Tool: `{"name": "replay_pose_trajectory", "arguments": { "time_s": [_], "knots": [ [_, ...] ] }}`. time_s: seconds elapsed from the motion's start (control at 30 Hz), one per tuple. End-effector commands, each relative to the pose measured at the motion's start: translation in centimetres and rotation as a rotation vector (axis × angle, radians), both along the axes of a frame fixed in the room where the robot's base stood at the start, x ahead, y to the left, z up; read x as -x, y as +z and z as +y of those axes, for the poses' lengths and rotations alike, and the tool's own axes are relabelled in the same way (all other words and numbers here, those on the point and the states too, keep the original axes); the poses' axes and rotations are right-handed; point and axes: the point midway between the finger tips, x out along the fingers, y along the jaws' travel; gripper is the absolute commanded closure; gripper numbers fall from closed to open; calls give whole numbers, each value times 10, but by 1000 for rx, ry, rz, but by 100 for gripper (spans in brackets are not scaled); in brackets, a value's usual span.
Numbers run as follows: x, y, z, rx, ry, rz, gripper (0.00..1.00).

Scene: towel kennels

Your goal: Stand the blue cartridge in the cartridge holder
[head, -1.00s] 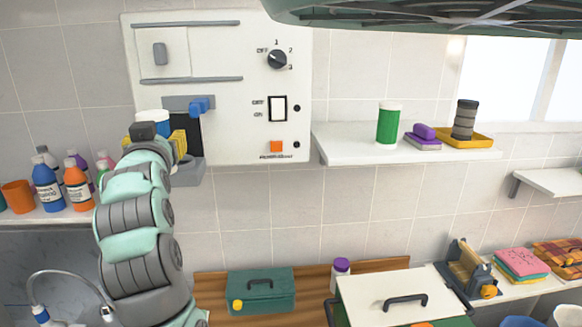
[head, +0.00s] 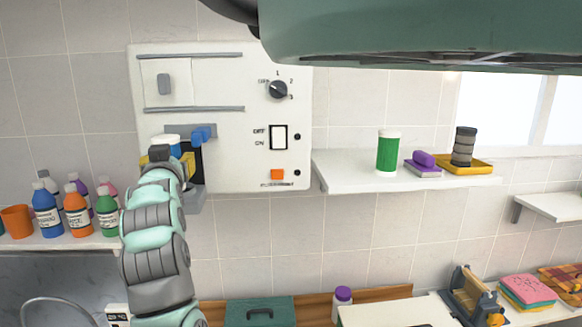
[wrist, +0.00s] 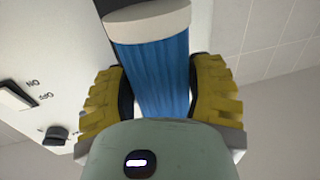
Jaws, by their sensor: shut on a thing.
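The blue cartridge, ribbed with a white cap (head: 165,138), is upright between the yellow fingers of my gripper (head: 168,160). In the wrist view, the fingers (wrist: 160,98) are shut on both sides of its blue body (wrist: 150,68). The head view shows the cartridge in front of the left part of a white wall panel (head: 225,90). A dark recess (head: 197,165) with a grey ledge (head: 195,200) below it, apparently the cartridge holder, is partly hidden by my gripper. I cannot tell whether the cartridge touches it.
The panel has a dial (head: 278,89), a rocker switch (head: 279,137) and an orange button (head: 277,174). Several bottles (head: 76,212) stand on a shelf at left. A right shelf (head: 345,170) holds a green canister (head: 387,152). A large green overhang (head: 420,35) fills the top right.

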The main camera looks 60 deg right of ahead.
Motion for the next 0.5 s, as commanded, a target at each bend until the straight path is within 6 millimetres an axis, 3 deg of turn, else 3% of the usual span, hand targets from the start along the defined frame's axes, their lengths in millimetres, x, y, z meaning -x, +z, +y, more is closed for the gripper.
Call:
{"name": "replay_pose_trajectory", "arguments": {
  "time_s": [0.5],
  "knots": [
    [-24, -4, -25, -1, 4, 2, 82]
  ]
}}
